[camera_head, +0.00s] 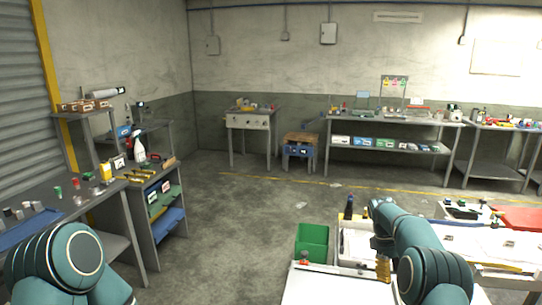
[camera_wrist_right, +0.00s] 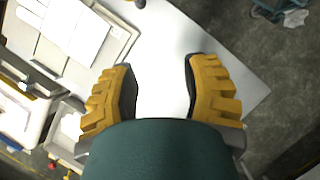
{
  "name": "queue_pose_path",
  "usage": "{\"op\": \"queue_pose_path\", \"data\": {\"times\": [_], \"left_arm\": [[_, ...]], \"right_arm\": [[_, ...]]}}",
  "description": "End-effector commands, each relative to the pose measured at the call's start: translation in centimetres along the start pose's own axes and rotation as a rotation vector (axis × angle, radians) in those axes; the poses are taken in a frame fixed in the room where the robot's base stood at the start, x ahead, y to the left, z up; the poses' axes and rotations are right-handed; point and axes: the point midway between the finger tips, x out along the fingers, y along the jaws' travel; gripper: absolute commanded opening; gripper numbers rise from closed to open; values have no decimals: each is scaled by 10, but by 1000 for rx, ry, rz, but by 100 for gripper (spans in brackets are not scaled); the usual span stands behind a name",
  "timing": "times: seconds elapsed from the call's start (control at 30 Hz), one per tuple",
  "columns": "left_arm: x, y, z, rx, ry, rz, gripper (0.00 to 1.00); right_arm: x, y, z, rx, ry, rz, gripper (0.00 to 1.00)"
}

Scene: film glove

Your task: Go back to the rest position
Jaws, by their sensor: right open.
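My right gripper (camera_wrist_right: 160,72) shows two yellow ridged fingers with dark pads in the right wrist view. They are apart with nothing between them, over a white surface. In the head view my right gripper (camera_head: 383,268) shows as a small yellow part under my teal right arm, above the white tabletop (camera_head: 325,288). My left arm shows at the bottom left of the head view, but its gripper is out of the picture.
A green bin (camera_head: 312,243) stands beside the white table. A red item (camera_head: 520,218) lies at the right. A shelf with bottles and boxes (camera_head: 158,200) stands at the left. A long workbench (camera_head: 390,121) lines the back wall. The middle floor (camera_head: 245,220) is clear.

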Motion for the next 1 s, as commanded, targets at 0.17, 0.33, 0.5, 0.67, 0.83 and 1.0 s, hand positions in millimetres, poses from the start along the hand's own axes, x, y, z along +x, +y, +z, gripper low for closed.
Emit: {"op": "queue_pose_path", "data": {"times": [0.17, 0.33, 0.5, 0.67, 0.83, 1.0], "left_arm": [[10, -4, 3, 1, -5, 0, 48], [20, -7, 6, 3, -10, 0, 48], [32, -12, 11, 5, -19, -1, 48], [47, -17, 16, 8, -27, -1, 48], [61, -22, 22, 10, -36, -1, 48], [75, -28, 27, 13, -45, -1, 48]], "right_arm": [[43, -18, -22, 1, 57, -24, 46], [89, -44, -43, 17, 135, -56, 46], [146, -92, -64, 59, 235, -118, 46], [199, -154, -75, 133, 337, -195, 46], [244, -224, -69, 239, 426, -282, 46], [277, -291, -45, 367, 495, -362, 46]]}}
